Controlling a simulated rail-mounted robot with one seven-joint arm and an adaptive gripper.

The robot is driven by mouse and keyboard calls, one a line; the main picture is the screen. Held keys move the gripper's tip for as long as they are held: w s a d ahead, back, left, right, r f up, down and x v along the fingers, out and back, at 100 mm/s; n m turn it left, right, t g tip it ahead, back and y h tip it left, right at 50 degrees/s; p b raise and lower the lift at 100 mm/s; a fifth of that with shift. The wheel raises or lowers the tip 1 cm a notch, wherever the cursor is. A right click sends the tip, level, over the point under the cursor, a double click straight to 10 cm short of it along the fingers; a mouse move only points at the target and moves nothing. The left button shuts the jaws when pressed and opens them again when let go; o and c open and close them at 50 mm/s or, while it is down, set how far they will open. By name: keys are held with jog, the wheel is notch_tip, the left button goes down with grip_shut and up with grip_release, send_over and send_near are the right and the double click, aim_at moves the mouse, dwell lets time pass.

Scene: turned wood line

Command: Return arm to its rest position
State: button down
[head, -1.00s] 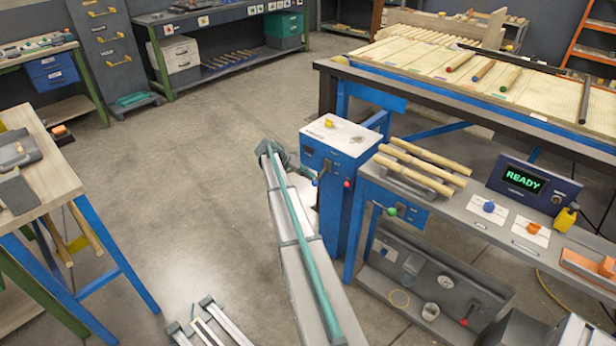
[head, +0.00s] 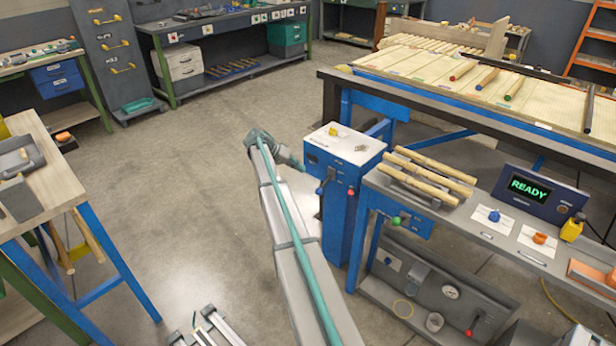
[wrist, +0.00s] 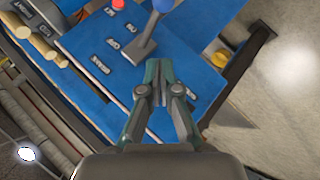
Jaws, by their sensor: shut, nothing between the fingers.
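My gripper (wrist: 160,78) is shut and empty in the wrist view, its two fingertips together. It is in front of the blue panel (wrist: 95,50) of the control cabinet, just below a grey lever (wrist: 140,48) with a blue handle. I cannot tell the exact gap between fingers and panel. In the head view my arm reaches up from the bottom middle, and its end with the gripper (head: 300,165) is beside the upper left of the blue cabinet (head: 345,165). The cabinet's lever (head: 326,180) shows close to the gripper.
The workbench (head: 470,220) right of the cabinet carries wooden rods (head: 430,175) and a display (head: 535,192) reading READY. A wooden-topped table (head: 50,180) stands at left. The floor (head: 200,190) left of my arm is largely clear.

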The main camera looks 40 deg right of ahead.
jog(key=v, duration=0.5)
jog(key=s+a+f+n+t+y, duration=0.1)
jog(key=s+a+f+n+y, duration=0.3)
jog(key=s+a+f, duration=0.95)
jog(key=s+a+f+n+t+y, duration=0.15)
jog(key=s+a+f+n, duration=0.35)
jog(key=s+a+f, duration=0.8)
jog(key=s+a+f+n+g+y, duration=0.1)
jog(key=s+a+f, duration=0.2)
jog(key=s+a, duration=0.4)
jog(key=s+a+f+n+g, duration=0.1)
jog(key=s+a+f, duration=0.2)
jog(key=s, duration=1.1)
jog(key=s+a+f+n+g+y, duration=0.1)
jog(key=s+a+f, duration=0.3)
jog(key=s+a, duration=0.6)
jog(key=shift+s+a+g+y+b, duration=0.35)
jog(key=shift+s+g, duration=0.1)
jog(key=shift+s, duration=0.1)
jog(key=shift+f, duration=0.15)
